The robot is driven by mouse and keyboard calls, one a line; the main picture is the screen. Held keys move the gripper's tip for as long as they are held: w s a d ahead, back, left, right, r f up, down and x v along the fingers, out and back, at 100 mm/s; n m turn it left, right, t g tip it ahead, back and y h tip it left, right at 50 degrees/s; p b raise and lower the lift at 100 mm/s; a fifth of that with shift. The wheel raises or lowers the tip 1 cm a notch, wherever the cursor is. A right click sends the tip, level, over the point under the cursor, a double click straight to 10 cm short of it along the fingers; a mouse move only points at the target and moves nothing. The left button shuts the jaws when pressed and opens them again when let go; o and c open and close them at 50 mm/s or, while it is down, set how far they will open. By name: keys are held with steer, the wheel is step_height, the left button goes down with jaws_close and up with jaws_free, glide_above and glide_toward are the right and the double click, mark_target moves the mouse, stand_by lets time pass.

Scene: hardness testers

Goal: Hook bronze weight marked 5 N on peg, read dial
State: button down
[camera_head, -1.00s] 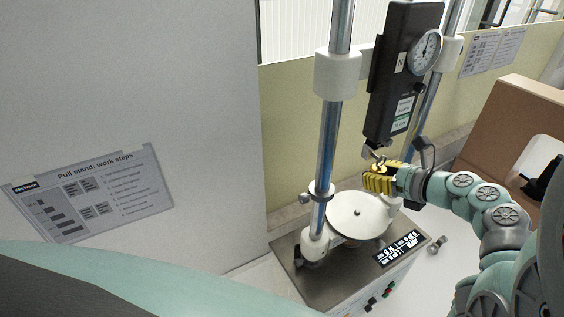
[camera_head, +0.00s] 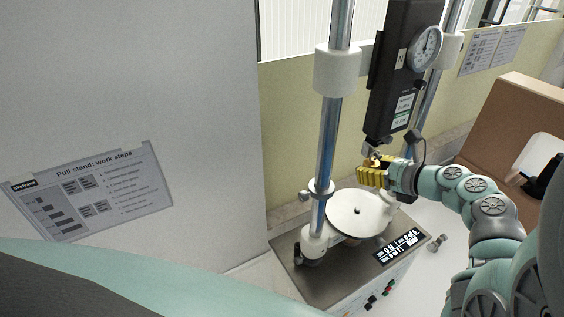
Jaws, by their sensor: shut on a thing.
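The black force gauge (camera_head: 392,75) hangs between the chrome columns of the test stand. Its round white dial (camera_head: 426,48) faces me at the top, but the needle is too small to read. A small hook-like peg (camera_head: 374,146) sticks out below the gauge. My gripper (camera_head: 371,178), with yellow fingers, comes in from the right just below the peg. It is shut on the bronze weight (camera_head: 372,162), whose top shows above the fingers. The rest of the weight and its 5 N mark are hidden. I cannot tell whether the weight touches the peg.
A small metal part (camera_head: 437,243) lies right of the base. A cardboard box (camera_head: 520,120) stands at the right. A work-steps sheet (camera_head: 88,190) is at the left.

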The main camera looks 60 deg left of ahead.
steer(key=shift+r, duration=0.1)
steer(key=c, duration=0.5)
jaws_free()
